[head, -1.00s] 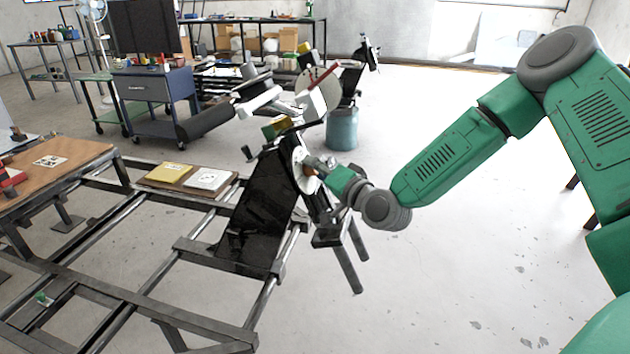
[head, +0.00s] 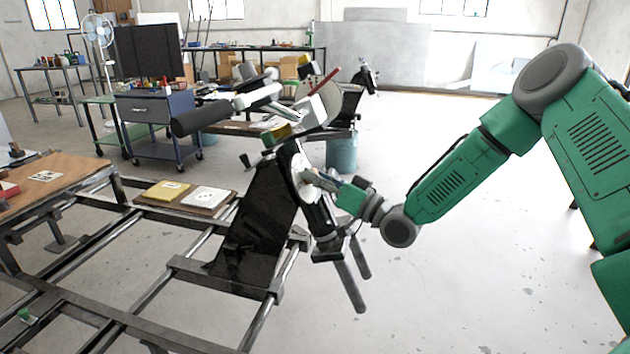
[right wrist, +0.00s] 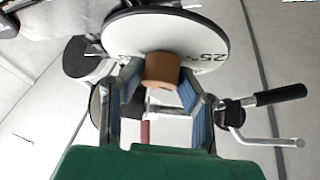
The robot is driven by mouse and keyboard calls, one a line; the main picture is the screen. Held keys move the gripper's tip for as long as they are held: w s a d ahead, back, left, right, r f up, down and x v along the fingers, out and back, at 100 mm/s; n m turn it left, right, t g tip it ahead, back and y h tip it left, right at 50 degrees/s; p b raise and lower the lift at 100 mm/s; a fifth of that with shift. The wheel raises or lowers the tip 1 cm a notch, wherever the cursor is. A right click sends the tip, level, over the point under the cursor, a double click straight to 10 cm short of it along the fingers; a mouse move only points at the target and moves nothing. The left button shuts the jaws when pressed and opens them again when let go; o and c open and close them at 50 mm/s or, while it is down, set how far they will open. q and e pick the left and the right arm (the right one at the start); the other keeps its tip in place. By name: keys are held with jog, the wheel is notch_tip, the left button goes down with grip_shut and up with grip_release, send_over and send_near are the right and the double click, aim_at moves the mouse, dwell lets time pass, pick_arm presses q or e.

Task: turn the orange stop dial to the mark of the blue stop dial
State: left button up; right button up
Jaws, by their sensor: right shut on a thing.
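The orange stop dial's knob (right wrist: 161,70) sits in the middle of a round white disc (right wrist: 200,40), with a "25°" marking to its right in the right wrist view. My right gripper (right wrist: 160,88) is shut on this knob, a blue-padded finger on either side. In the head view my right gripper (head: 316,178) reaches from the right to the white disc (head: 299,168) on the side of the black tilted stand (head: 255,218); the knob is hard to make out there. I cannot pick out the blue stop dial. My left gripper is not in view.
A black lever handle (right wrist: 280,94) sticks out right of the disc in the right wrist view. In the head view, a board with yellow and white plates (head: 187,197) lies on the metal frame at left. Floor at right is clear.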

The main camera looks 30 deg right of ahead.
jog(key=shift+s+f, duration=0.1)
jog(key=shift+f, duration=0.3)
jog(key=o, duration=1)
jog(key=shift+o, duration=0.6)
jog(key=shift+d, duration=0.1)
jog(key=shift+r, duration=0.15)
jog(key=v, duration=1.2)
jog(key=shift+d, duration=0.1)
